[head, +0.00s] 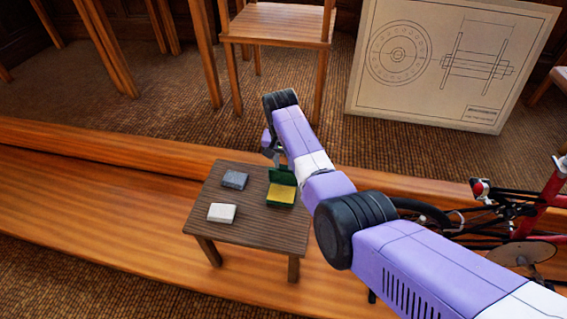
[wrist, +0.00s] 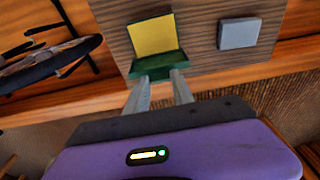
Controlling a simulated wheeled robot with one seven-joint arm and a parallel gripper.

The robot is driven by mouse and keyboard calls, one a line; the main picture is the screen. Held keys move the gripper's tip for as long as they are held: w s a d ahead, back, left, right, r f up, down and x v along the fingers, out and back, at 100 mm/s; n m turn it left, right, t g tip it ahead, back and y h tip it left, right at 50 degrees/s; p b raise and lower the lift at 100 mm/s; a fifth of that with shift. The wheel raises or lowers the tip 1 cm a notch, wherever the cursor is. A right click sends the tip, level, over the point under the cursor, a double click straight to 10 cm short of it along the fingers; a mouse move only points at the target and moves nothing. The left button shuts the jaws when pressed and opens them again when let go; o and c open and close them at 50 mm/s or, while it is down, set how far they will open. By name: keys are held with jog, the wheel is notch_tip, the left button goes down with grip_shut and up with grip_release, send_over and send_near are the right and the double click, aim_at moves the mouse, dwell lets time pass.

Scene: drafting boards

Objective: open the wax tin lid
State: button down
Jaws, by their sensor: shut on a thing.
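The wax tin (head: 281,196) is a green box with yellow wax inside, on a small dark wooden table. Its green lid (head: 283,176) stands raised at the tin's far side, so the yellow inside shows. In the wrist view the yellow wax (wrist: 152,36) lies just beyond the green lid (wrist: 158,65). My gripper (wrist: 161,75) has its two fingers at the lid's edge, shut on it. In the head view my gripper (head: 273,153) is partly hidden by my arm, just behind the lid.
A grey block (head: 234,179) and a white block (head: 221,213) stand on the small table (head: 255,226), left of the tin. A chair (head: 278,25) and a large drawing board (head: 440,60) are behind. A red bicycle (head: 535,215) is at the right.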

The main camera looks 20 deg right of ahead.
jog(key=shift+w+d, duration=0.1)
jog(key=shift+w, duration=0.05)
jog(key=c, duration=1.1)
grip_release()
jog(key=shift+s+a+r+p, duration=0.15)
jog(key=shift+s+r+p, duration=0.1)
jog(key=shift+r, duration=1.05)
jog(key=shift+s+a+r+p, duration=0.1)
jog(key=shift+r+p, duration=0.1)
jog(key=shift+r, duration=1.05)
jog(key=shift+s+a+r+p, duration=0.15)
jog(key=shift+s+r+p, duration=0.1)
jog(key=shift+r, duration=1.05)
jog(key=shift+w, duration=0.15)
